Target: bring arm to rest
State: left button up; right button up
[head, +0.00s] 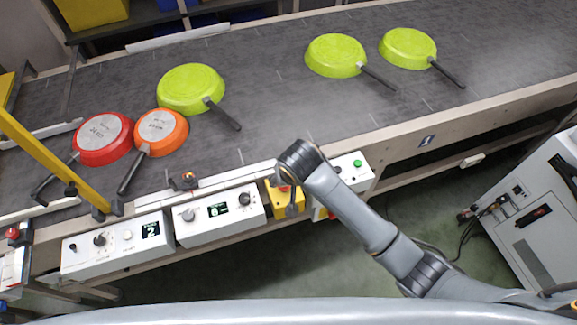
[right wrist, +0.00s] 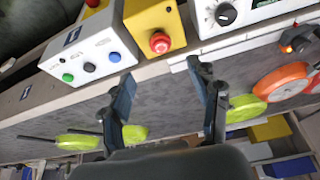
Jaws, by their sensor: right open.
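My right arm reaches in from the right in the head view, its wrist above the front edge of the conveyor (head: 270,125). My right gripper (right wrist: 167,108) shows in the right wrist view, its two fingers spread apart with nothing between them. It is clear of the pans. In the head view the fingers are mostly hidden beneath the wrist. My left gripper is in neither view.
Upside-down pans lie on the belt: red (head: 103,137), orange (head: 160,131) and three green (head: 190,89) (head: 335,55) (head: 408,48). Control boxes (head: 220,212) (head: 352,172) line the front edge. A yellow barrier (head: 55,160) stands left; a white cabinet (head: 525,225) stands right.

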jog(key=shift+s, duration=0.1)
jog(key=s+d+r, duration=0.2)
jog(key=s+d, duration=1.7)
jog(key=s, duration=0.3)
notch_tip(320, 180, down, 30)
jog(key=s+g+b, duration=0.1)
jog(key=g+b, duration=0.1)
jog(key=b, duration=0.3)
jog(key=s+d+f+g+h+b, duration=0.1)
jog(key=s+d+f+b, duration=0.2)
jog(key=s+f, duration=1.4)
notch_tip(320, 180, down, 3)
jog(key=shift+d+f, duration=0.15)
jog(key=shift+f, duration=0.05)
